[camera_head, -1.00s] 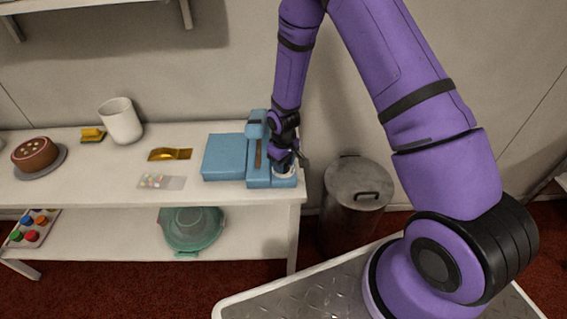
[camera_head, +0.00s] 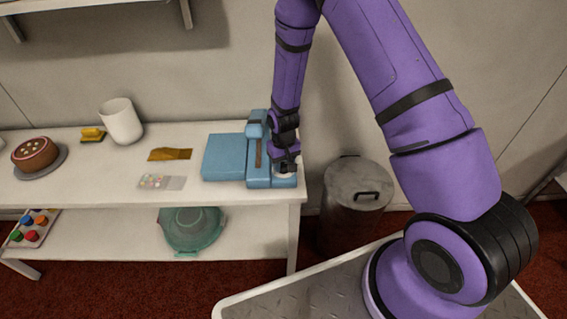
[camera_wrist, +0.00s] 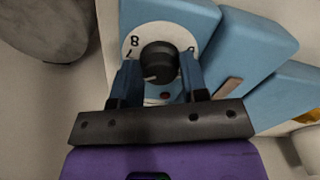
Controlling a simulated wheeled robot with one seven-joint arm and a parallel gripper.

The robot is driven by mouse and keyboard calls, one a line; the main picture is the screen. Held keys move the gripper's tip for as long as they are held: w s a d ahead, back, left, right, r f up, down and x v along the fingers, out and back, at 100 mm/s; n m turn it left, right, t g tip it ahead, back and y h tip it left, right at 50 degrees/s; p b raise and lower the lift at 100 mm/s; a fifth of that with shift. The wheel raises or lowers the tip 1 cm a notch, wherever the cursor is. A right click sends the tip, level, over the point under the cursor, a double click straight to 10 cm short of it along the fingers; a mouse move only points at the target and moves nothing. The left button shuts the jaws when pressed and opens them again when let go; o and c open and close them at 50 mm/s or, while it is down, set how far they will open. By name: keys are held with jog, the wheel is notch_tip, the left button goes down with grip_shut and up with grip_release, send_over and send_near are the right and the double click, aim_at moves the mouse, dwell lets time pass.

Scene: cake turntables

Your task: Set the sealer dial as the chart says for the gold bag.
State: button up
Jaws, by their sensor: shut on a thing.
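The blue sealer (camera_head: 225,157) stands at the right end of the table. Its white dial plate (camera_wrist: 160,31) carries black figures; I can read 8 and 7 at its left, and part of another figure shows at the right. My gripper (camera_wrist: 158,68) points down over the dial, shut on the black knob (camera_wrist: 158,60), one finger on each side. A pale mark on the knob points toward the lower left of the wrist view. The gold bag (camera_head: 170,154) lies flat left of the sealer. A small card with coloured dots (camera_head: 155,181), probably the chart, lies in front of it, too small to read.
A lidded metal bin (camera_head: 356,187) stands right of the table.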

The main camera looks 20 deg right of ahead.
aim_at(283, 164)
jog(key=o, duration=0.6)
jog(key=shift+o, duration=0.2)
notch_tip(283, 164, up, 11)
dwell(0.6)
